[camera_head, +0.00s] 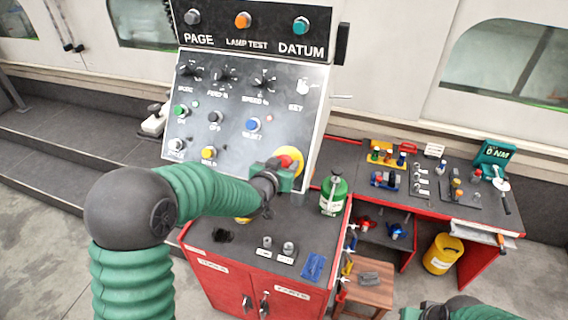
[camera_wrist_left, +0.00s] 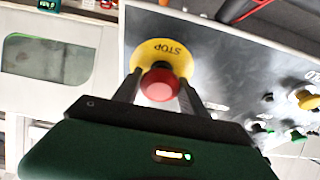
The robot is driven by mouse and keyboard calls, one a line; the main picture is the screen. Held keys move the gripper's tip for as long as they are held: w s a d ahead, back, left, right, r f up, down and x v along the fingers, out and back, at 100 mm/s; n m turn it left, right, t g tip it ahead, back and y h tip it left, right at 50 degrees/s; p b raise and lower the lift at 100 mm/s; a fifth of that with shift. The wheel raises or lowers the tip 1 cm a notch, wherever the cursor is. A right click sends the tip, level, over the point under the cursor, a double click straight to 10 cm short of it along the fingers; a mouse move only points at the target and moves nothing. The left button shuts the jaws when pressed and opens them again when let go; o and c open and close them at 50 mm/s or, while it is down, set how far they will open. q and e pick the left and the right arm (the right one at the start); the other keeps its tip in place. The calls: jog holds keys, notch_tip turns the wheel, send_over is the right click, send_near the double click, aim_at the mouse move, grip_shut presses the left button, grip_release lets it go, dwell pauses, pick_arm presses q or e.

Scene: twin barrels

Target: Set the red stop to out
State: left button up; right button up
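The red stop button (camera_wrist_left: 159,85) sits on a yellow collar marked STOP (camera_wrist_left: 165,52) at the lower right of the console's sloped panel. In the head view the collar (camera_head: 291,156) shows beside my left gripper (camera_head: 284,172), which hides most of the red part. In the left wrist view the two fingers of my left gripper (camera_wrist_left: 159,88) stand apart, one on each side of the red button. A firm hold is not clear to see. My right gripper (camera_head: 432,312) shows only in part at the bottom edge.
The console panel (camera_head: 230,130) carries several knobs and buttons. Below it, a green bottle (camera_head: 334,193) stands on the red cabinet's dark top, close to my left gripper. A workbench (camera_head: 440,180) with small parts and a yellow bucket (camera_head: 442,253) are to the right.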

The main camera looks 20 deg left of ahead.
pick_arm(q)
grip_shut()
jog(key=shift+s+r+b, duration=0.4)
jog(key=shift+s, duration=0.1)
jog(key=shift+r, duration=0.1)
jog(key=shift+o, duration=2.4)
grip_release()
jog(key=shift+s, duration=0.1)
jog(key=shift+o, duration=1.1)
jog(key=shift+r, duration=0.1)
jog(key=shift+s, duration=0.15)
